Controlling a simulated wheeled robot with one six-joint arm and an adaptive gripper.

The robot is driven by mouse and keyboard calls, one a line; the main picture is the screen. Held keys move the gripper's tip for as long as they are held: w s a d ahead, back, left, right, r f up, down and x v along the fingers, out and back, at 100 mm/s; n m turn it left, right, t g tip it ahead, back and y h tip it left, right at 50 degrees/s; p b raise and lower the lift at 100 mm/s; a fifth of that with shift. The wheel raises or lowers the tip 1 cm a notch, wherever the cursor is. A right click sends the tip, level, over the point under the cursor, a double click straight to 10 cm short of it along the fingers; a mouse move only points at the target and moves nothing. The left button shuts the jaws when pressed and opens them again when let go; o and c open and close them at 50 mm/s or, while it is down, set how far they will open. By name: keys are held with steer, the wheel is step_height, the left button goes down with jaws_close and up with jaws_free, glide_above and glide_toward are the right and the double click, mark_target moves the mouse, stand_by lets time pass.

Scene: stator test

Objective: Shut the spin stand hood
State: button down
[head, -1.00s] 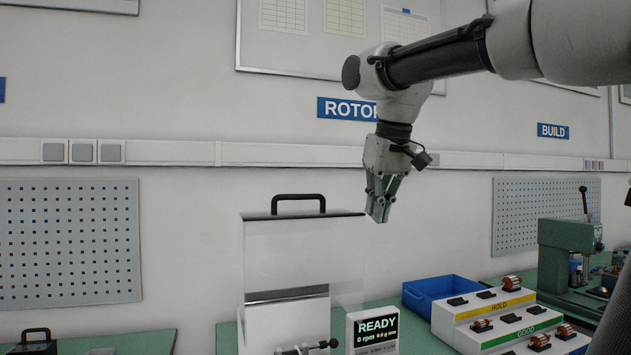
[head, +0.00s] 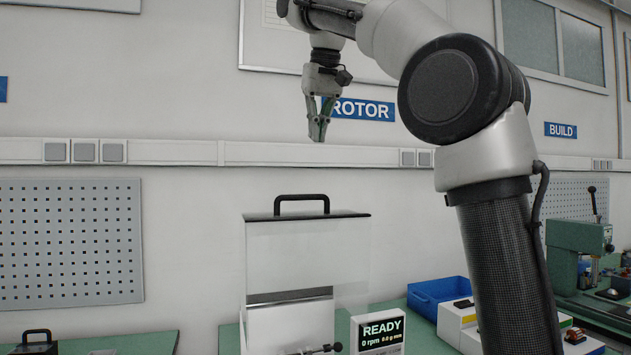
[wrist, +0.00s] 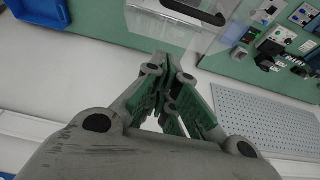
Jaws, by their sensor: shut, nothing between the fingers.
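The spin stand hood (head: 305,250) is a clear box with a dark top edge and a black handle (head: 301,198). In the head view it stands raised above the white spin stand body (head: 289,325), whose small shaft shows at the bottom edge. My gripper (head: 318,138) is shut and empty, pointing down, above and slightly right of the handle and apart from it. In the wrist view the gripper's fingertips (wrist: 165,62) are together, and the hood's handle (wrist: 196,10) shows at the top, beyond them.
A display reading READY (head: 378,331) stands right of the stand. A blue bin (head: 432,292) and a white rotor rack (head: 455,322), partly hidden by my arm, are farther right. A green press (head: 580,255) stands at far right. The wall behind carries a ROTOR sign (head: 362,109).

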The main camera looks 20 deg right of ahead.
glide_above(315, 212)
steer(key=f, duration=1)
steer(key=shift+w+d+f, duration=0.1)
steer(key=shift+w+f, duration=0.2)
steer(key=shift+w, duration=0.1)
steer(key=shift+s+f, duration=0.3)
steer(key=shift+f, duration=0.05)
